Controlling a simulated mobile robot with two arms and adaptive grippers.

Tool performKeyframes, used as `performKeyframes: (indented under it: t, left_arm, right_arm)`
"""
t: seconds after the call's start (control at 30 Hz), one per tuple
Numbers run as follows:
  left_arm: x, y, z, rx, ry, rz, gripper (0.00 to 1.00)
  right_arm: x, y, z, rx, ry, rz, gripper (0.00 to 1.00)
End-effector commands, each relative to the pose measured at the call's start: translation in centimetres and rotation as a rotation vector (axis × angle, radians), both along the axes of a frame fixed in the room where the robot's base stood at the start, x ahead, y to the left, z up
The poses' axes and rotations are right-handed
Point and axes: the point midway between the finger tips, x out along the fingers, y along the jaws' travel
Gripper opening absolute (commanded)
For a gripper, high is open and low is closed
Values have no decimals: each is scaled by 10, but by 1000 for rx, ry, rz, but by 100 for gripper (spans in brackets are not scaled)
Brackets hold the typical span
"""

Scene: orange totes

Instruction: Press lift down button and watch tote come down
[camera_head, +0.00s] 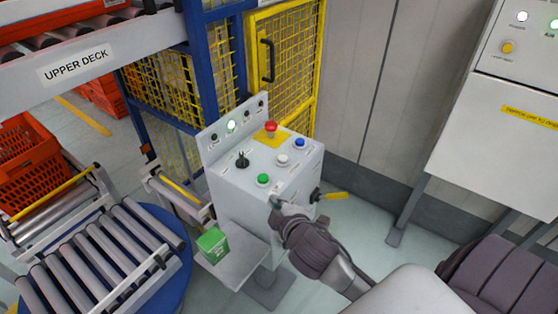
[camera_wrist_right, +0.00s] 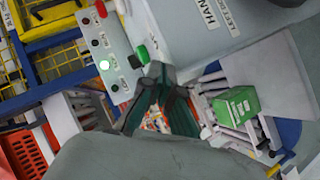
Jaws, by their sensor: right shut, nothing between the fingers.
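A grey control box (camera_head: 262,155) stands in the middle of the head view. Its top carries a red mushroom button (camera_head: 271,126) on a yellow plate, a blue button (camera_head: 300,143), a white button (camera_head: 282,159), a green button (camera_head: 263,180) and a black selector (camera_head: 242,160). Their labels are too small to read. My right gripper (camera_head: 277,206) is shut and empty by the box's near edge, just in front of the green button. In the wrist view its fingertips (camera_wrist_right: 156,70) converge close to a green button (camera_wrist_right: 141,56); contact is unclear. My left gripper is out of view.
Orange totes (camera_head: 25,160) stand at the left. Roller conveyors (camera_head: 100,255), a blue frame (camera_head: 200,70) and yellow mesh (camera_head: 285,60) lie beside the box. A yellow tag (camera_head: 336,195) sticks out at its right. A green box (camera_head: 212,245) sits on a low shelf.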

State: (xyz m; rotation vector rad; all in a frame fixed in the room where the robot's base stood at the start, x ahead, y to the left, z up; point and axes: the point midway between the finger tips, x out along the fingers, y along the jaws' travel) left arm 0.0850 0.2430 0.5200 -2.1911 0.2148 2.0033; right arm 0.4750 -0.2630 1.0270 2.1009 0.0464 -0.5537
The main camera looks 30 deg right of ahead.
Motion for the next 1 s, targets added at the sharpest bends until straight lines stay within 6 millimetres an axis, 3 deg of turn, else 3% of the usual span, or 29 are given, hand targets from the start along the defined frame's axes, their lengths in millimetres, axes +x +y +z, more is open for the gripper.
performKeyframes:
  t: [0.17, 0.3, 0.4, 0.5, 0.63, 0.73, 0.9, 1.0]
  left_arm:
    - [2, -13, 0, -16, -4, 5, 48]
    - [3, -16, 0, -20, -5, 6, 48]
    - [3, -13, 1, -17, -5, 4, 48]
    - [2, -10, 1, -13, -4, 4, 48]
    - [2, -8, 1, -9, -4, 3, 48]
    - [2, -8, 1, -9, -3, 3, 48]
    - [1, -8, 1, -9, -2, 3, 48]
    - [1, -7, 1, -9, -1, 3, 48]
  right_arm:
    - [52, 3, 59, -323, -239, 178, 0]
    - [87, 19, 114, -689, -458, 361, 0]
    - [104, 37, 146, -998, -604, 509, 0]
    - [115, 51, 163, -1314, -717, 662, 0]
    - [124, 57, 164, -1728, -807, 876, 0]
    - [132, 44, 154, -2035, -822, 1061, 0]
    - [140, -18, 131, -2473, -719, 1427, 0]
    - [140, -58, 124, -2609, -628, 1611, 0]
